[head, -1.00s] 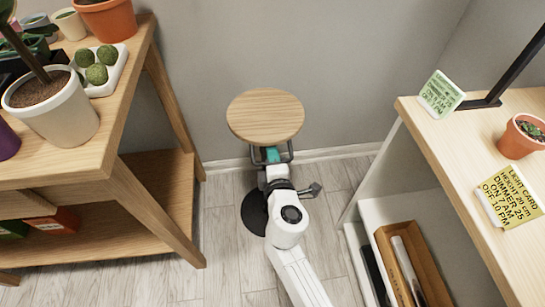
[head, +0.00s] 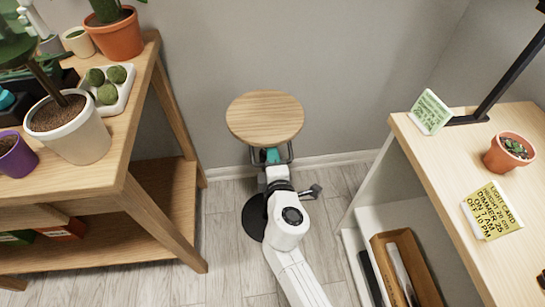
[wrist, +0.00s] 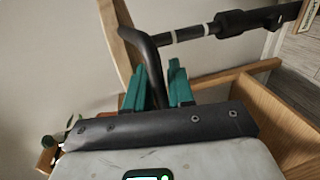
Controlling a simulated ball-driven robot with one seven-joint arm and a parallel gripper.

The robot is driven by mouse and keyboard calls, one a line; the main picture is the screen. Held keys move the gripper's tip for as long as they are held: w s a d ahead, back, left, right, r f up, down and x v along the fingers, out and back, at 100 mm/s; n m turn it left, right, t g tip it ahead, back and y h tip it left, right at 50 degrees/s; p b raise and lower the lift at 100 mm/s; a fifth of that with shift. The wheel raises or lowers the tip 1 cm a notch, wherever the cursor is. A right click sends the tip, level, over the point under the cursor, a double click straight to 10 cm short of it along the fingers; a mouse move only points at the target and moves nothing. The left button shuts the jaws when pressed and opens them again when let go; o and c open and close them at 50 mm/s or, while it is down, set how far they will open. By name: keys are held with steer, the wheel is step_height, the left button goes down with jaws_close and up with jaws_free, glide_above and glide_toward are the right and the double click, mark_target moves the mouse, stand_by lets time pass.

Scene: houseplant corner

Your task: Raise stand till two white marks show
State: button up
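The stand has a round wooden top (head: 265,118), a dark handle loop under it and a black round base (head: 252,217) on the floor, partly hidden by my arm. My gripper (head: 271,156) is at the handle just below the top. In the wrist view its two teal fingers (wrist: 158,88) are closed on the dark handle bar (wrist: 154,62), one on each side. The stand's post (wrist: 190,33) runs to the upper right into a thicker black sleeve. Two white marks show on the post, one near the handle end and one near the sleeve.
A wooden plant table (head: 140,110) with pots stands at the left. A shelf unit (head: 430,165) at the right holds a small potted succulent (head: 509,152), a yellow light card (head: 492,211) and a green card (head: 430,112). The wall is close behind the stand.

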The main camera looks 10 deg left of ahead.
steer(key=p+v, duration=0.2)
steer(key=v, duration=0.8)
steer(key=shift+s, duration=0.4)
steer(key=shift+d, duration=0.15)
